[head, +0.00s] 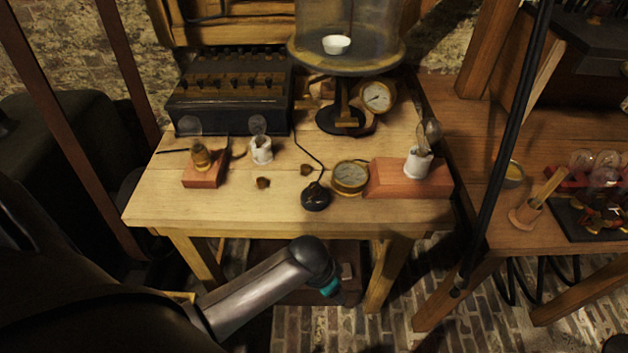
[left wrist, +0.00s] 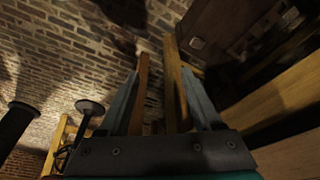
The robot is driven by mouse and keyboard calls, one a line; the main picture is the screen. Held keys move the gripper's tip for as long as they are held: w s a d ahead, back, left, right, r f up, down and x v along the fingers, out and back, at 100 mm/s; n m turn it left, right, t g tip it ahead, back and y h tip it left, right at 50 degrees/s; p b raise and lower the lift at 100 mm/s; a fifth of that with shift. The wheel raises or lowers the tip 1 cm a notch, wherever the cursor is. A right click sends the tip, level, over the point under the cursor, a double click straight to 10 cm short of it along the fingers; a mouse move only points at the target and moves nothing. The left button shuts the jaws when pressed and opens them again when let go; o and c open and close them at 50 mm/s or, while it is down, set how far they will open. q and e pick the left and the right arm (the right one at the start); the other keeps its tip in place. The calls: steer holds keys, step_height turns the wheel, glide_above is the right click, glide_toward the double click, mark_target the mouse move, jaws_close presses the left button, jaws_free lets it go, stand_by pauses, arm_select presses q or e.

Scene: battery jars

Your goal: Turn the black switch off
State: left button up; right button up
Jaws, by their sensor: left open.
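A round black switch (head: 316,197) with a thin black cord lies near the front edge of the wooden table in the head view. Which way it is set is too small to tell. My left arm comes in from the lower left, and its teal-banded end is below and in front of the table edge, apart from the switch. The left gripper's fingers are hidden in the head view. In the left wrist view my left gripper (left wrist: 160,72) is open, with brick and wooden beams beyond it. The switch does not show there. My right gripper is not in view.
The table (head: 285,212) also holds a brass-rimmed dial (head: 350,177), a red block (head: 384,178) with a bulb holder, a black box (head: 228,105) and a glass bell jar (head: 347,30). A second table (head: 468,150) stands at right. Bare wood lies left of the switch.

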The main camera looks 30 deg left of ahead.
arm_select(q)
steer(key=w+r+m, duration=0.2)
steer(key=w+r, duration=0.3)
steer(key=r, duration=0.4)
steer(key=m+g+y, duration=0.1)
steer(key=m+g, duration=0.2)
steer(key=m, duration=0.2)
glide_toward(315, 186)
step_height(315, 186, down, 9)
steer(key=b, duration=0.3)
steer(key=shift+s+d+b, duration=0.1)
steer(key=shift+s+b, duration=0.05)
steer(key=shift+b, duration=0.2)
steer(key=shift+c, duration=0.2)
steer(key=c, duration=0.3)
jaws_close()
